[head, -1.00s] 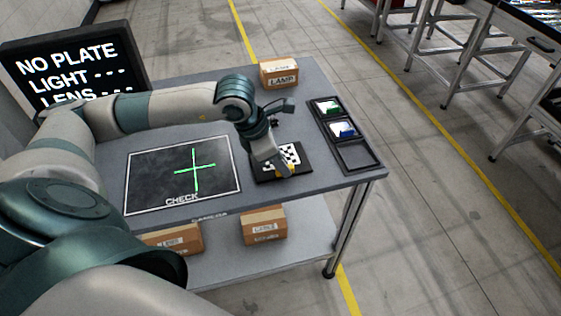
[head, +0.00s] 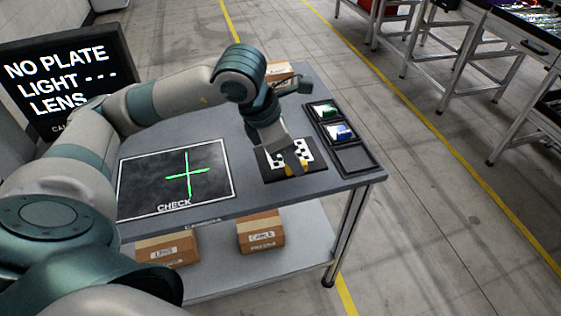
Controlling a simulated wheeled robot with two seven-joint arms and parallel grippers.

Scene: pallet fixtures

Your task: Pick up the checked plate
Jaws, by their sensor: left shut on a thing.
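The checked plate (head: 304,147), black and white, is over a dark flat pad (head: 311,168) on the table, between the check area and the tray. My left gripper (head: 296,168) points down at the plate and is shut on it, with yellowish fingertips at its near edge. The gripper and wrist hide part of the plate. I cannot tell whether the plate is clear of the pad. My right gripper is not in view.
The check area (head: 150,190) with a green cross lies left of the pad. A black tray (head: 371,166) at right holds a green and a blue item; its near slot is empty. A carton (head: 279,70) stands behind my arm. A screen (head: 60,70) reads "NO PLATE".

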